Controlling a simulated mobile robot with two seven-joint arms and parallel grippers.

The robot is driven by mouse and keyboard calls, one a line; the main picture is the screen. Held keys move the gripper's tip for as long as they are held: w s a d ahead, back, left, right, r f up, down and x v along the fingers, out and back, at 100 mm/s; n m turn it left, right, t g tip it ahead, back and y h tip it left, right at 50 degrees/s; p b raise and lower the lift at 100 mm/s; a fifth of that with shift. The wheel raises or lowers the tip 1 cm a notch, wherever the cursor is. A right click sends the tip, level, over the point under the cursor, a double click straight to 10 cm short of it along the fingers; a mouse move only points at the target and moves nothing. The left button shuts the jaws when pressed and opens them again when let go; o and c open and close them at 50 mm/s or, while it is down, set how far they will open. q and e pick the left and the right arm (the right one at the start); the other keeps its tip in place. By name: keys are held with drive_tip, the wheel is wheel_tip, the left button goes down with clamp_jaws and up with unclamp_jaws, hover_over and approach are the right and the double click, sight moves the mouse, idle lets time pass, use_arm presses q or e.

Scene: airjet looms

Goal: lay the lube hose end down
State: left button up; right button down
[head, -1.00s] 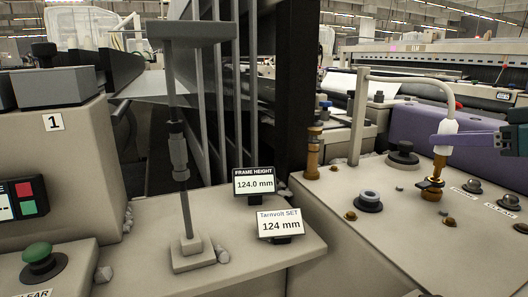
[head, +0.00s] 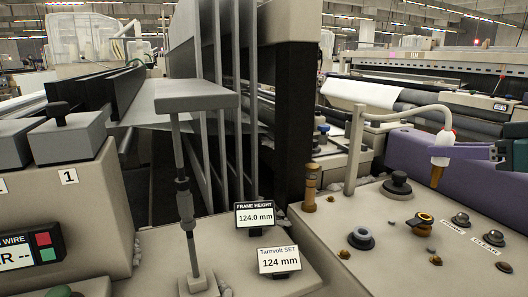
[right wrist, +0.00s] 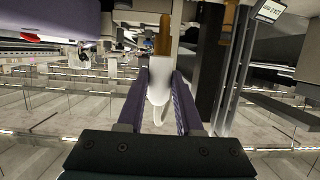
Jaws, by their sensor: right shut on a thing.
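The lube hose end (head: 442,152) is a white collar with a tapered brass tip pointing down. It hangs from the white hose (head: 410,113), which arcs over from a standing pipe. My right gripper (head: 441,150) comes in from the right and is shut on the white collar. In the right wrist view, the hose end (right wrist: 158,82) sits between the purple fingers (right wrist: 159,100), with its brass tip exposed. Below it on the beige top is a port with a yellow ring and dark knob-like part (head: 421,222), apart from the tip. My left gripper is not in view.
A black knob (head: 396,185), a round socket (head: 361,238), a brass post (head: 309,190) and push buttons (head: 461,220) stand on the beige top (head: 395,265). Bare surface lies between them. Two small display signs (head: 255,217) stand at left on a lower ledge.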

drive_tip(key=shift+r+p, duration=0.5)
drive_tip(key=shift+r, duration=0.15)
